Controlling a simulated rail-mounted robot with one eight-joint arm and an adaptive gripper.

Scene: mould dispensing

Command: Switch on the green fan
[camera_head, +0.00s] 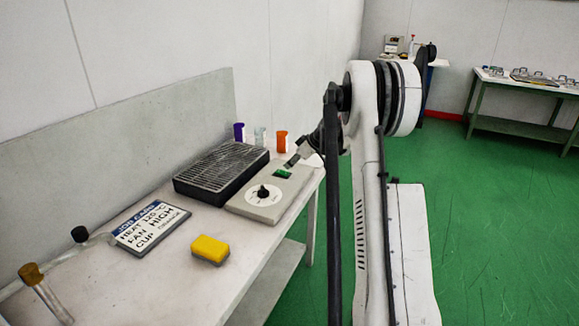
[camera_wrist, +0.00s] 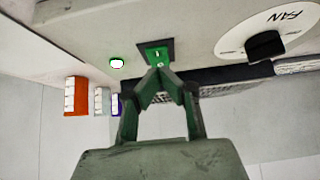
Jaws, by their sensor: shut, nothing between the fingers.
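The light grey control box (camera_head: 250,208) stands on the bench, with a green rocker switch (camera_head: 283,173) near its far end. The same switch (camera_wrist: 157,54) sits in a dark square frame in the wrist view. A dial with a black knob (camera_wrist: 266,45) marked FAN is to its right. My gripper (camera_wrist: 157,72) is shut and empty, its fingertips right at the switch's lower edge; I cannot tell whether they touch it. In the head view my gripper (camera_head: 291,163) reaches down over the switch end of the box, partly hidden by my arm.
A small round lamp (camera_wrist: 117,63) shows a white centre and green rim. A black grilled unit (camera_head: 220,176) adjoins the box. A job card (camera_head: 148,227) and yellow sponge (camera_head: 210,250) lie nearer.

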